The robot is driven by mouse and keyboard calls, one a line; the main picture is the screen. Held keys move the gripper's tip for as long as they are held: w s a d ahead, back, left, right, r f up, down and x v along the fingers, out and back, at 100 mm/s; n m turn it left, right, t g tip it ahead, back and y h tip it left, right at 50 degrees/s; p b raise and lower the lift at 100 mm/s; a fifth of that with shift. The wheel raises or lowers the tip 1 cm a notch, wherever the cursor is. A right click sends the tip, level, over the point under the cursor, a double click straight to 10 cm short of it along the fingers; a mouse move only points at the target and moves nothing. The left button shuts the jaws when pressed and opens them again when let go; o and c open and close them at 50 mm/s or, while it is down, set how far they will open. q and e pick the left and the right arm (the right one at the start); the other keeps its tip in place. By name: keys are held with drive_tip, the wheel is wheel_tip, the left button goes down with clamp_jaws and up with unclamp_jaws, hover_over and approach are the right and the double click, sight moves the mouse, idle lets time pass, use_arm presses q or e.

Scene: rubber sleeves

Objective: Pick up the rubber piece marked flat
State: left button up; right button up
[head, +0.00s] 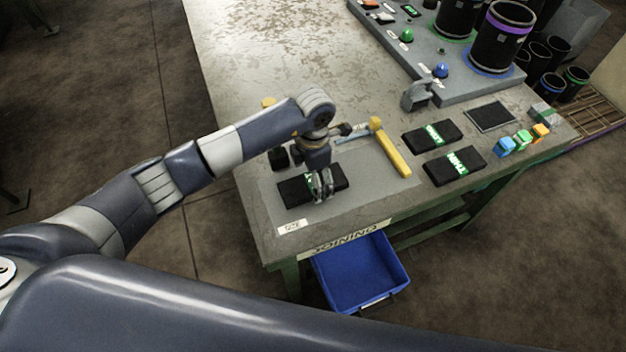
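A flat black rubber piece (296,191) with a green label lies on the grey mat at the near left of the table. My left gripper (322,187) points down over its middle and hides most of the label, so I cannot read it. The fingers look close to the piece, but I cannot tell if they are closed on it. Two more black rubber pieces lie to the right: one at the back (418,142) with a label too small to read surely, and one in front (439,172) that seems to read "THIN". My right gripper is not in view.
A yellow-handled tool (391,150) lies right of my gripper, and a small black block (278,158) to its left. A blue bin (362,275) sits below the front edge. A grey fixture (450,85) with black cylinders stands at the back right. Small coloured blocks (522,140) line the right edge.

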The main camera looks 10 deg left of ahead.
use_arm(q)
drive_tip(key=shift+f, duration=0.65)
drive_tip(key=c, duration=1.3)
drive_tip(key=shift+c, duration=0.2)
drive_tip(key=shift+r, duration=0.15)
